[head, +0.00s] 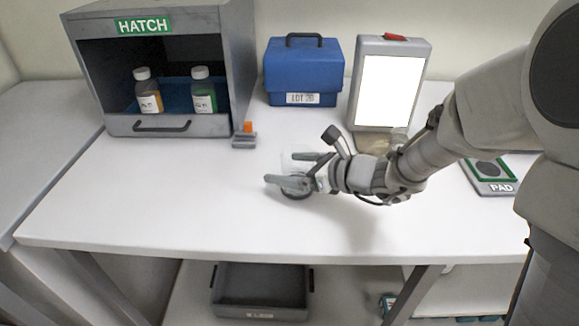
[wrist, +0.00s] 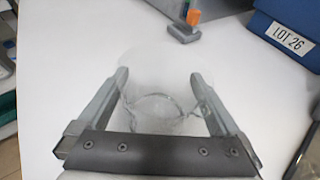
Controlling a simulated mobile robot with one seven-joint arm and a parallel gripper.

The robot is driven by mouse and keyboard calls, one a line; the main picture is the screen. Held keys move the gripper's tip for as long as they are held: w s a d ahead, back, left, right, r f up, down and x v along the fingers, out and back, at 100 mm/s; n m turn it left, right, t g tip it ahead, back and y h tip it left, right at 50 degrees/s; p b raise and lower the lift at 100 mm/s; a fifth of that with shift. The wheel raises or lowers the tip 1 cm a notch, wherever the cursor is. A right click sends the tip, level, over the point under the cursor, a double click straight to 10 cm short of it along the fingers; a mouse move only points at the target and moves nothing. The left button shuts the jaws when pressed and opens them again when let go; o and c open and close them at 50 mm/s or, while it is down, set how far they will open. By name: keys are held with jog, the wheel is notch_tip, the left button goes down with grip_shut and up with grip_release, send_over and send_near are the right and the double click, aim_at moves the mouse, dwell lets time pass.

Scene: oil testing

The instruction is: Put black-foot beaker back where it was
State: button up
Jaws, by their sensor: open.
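I cannot tell whether either finger touches the glass. The beaker looks upright. A green-framed pad (head: 494,187) marked PAD lies at the right, partly behind my arm.
A grey hatch (head: 88,60) holding two bottles stands at the back left. A small grey block (head: 244,141) with an orange piece is beside it. A blue case (head: 303,70) and a lit panel (head: 388,90) stand behind my gripper. The front left tabletop is clear.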

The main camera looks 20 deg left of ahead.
jog(key=p+v, duration=0.2)
jog(key=v, duration=1)
jog(key=shift+s, duration=0.1)
jog(key=s+d+r+n+g+h, duration=0.2)
jog(key=s+n, duration=0.6)
jog(key=n, duration=0.1)
jog(key=s+d+r+n+t+h, duration=0.1)
jog(key=s+d+r+n+h, duration=0.1)
jog(key=d+n+h, duration=0.3)
jog(key=s+d+r+n+t+h, duration=0.1)
jog(key=s+d+n+h, duration=0.4)
jog(key=d+n, duration=0.3)
jog(key=d, duration=0.3)
jog(key=shift+r+t, duration=0.3)
jog(key=shift+r, duration=0.1)
jog(key=shift+d, duration=0.1)
jog(key=shift+p, duration=0.3)
notch_tip(320, 180, up, 11)
jog(key=p, duration=1.1)
jog(key=shift+r, duration=0.2)
